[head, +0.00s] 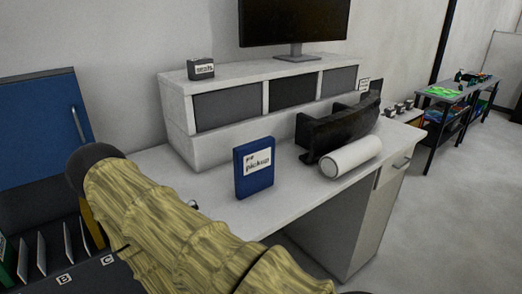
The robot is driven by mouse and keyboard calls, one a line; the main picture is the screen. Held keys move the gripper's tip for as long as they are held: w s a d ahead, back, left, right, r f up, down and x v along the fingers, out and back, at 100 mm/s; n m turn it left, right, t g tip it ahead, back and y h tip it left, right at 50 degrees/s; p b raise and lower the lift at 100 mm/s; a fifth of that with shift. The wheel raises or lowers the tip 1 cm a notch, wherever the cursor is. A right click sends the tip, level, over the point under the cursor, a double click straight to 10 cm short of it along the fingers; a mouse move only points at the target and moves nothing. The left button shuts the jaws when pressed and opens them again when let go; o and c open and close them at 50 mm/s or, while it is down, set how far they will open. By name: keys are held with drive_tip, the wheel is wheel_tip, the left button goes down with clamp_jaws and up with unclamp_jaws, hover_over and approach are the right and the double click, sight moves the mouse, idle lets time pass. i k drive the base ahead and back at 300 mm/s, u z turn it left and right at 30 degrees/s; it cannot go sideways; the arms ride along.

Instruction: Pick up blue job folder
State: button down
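The blue job folder (255,172) stands upright on the white desk (215,188), near its front edge. It has a white label on its face that reads "pickup". Nothing touches the folder in this view. A tan, wood-patterned arm of mine crosses the lower left foreground, in front of the desk's left part. I cannot make out my gripper or its fingers in this view.
A white roll (350,157) and a black curved object (338,131) lie right of the folder. Behind stand a shelf unit (180,118), a small labelled box (200,69) and a monitor (293,20).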

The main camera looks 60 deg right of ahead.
sight(253, 161)
drive_tip(key=k, duration=0.85)
drive_tip(key=u, duration=1)
drive_tip(key=i, duration=0.85)
drive_tip(key=z, duration=2.9)
drive_tip(key=i, duration=0.5)
drive_tip(key=u, duration=0.05)
